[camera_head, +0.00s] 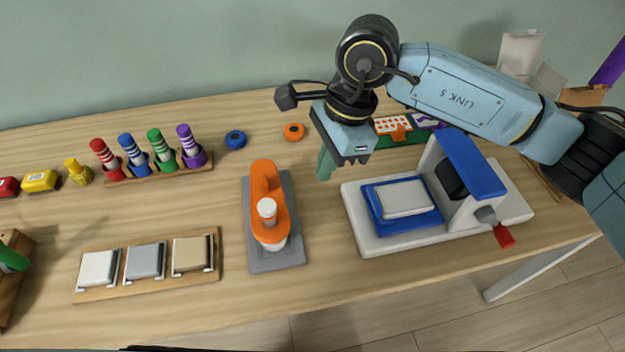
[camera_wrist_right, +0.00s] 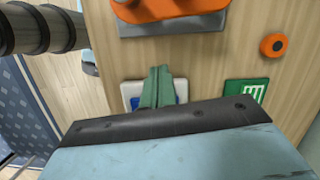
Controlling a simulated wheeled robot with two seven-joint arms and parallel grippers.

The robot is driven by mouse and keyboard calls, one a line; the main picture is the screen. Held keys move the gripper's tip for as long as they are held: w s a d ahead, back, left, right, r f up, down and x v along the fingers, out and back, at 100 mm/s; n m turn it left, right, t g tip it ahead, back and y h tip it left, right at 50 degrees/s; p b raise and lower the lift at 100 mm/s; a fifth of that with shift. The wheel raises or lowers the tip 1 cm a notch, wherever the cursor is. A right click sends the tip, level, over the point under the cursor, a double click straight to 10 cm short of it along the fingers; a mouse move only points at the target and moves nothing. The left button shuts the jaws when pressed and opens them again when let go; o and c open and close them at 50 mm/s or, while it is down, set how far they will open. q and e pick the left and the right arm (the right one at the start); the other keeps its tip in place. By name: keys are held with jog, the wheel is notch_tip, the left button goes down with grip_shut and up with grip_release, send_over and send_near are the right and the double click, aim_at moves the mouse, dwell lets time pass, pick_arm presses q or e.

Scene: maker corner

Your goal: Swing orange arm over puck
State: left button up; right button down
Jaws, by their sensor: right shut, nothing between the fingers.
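The orange arm (camera_head: 264,181) lies lengthwise over a grey base plate (camera_head: 259,258), with a white knob (camera_head: 267,208) on top. A pale round piece (camera_head: 272,246) shows partly from under its near end; I cannot tell whether it is the puck. In the right wrist view the orange arm (camera_wrist_right: 170,9) and grey plate (camera_wrist_right: 175,28) are cut off at the top. My right gripper (camera_head: 325,166) has its green fingers (camera_wrist_right: 157,85) shut and empty. It hangs to the right of the orange arm, apart from it. My left gripper is not in view.
A white and blue press (camera_head: 365,241) with a red-tipped handle stands right of the gripper. A blue ring (camera_head: 236,139) and an orange ring (camera_head: 293,131) lie behind.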

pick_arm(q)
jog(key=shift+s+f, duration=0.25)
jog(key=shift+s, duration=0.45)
pick_arm(e)
jog(key=shift+v, duration=2.1)
jog(key=shift+d, duration=0.1)
